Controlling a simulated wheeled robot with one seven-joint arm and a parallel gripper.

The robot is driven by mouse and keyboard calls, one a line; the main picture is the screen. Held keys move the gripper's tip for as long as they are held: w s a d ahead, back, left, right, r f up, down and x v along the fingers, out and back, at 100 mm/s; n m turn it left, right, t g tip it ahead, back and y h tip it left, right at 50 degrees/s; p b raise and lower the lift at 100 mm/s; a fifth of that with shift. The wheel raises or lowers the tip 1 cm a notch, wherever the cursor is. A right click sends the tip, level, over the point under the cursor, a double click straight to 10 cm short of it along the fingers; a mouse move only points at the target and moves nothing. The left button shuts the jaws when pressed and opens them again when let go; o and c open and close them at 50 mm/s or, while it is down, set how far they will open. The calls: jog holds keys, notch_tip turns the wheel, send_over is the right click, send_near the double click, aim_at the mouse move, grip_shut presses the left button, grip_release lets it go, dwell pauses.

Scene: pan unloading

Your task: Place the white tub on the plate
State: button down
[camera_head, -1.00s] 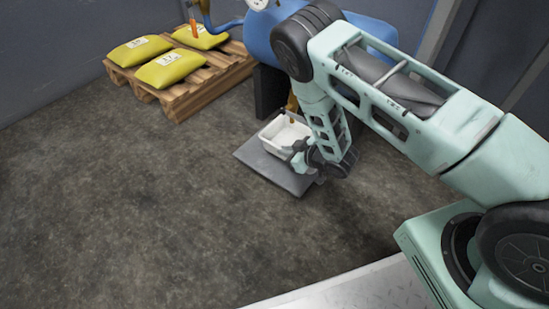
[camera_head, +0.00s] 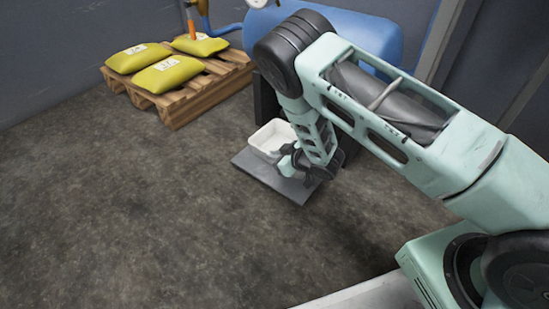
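The white tub (camera_head: 266,133) is at or over the back part of the dark grey plate (camera_head: 258,173) on the floor. I cannot tell whether it rests on the plate or is held slightly above it. My gripper (camera_head: 285,157) is low over the plate, at the tub's near right side. It is small and partly hidden by my arm, so I cannot see whether its fingers are open or closed on the tub's rim. My arm hides the tub's right end and the plate's back right part.
A wooden pallet (camera_head: 181,104) with several yellow bags (camera_head: 167,75) stands at the back left. A large blue tank (camera_head: 362,38) on a dark support is behind my arm, close to the plate. The floor (camera_head: 130,190) to the left and in front is clear.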

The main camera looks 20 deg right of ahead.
jog(key=c, duration=1.6)
grip_release()
jog(key=shift+f, duration=0.1)
jog(key=shift+c, duration=0.2)
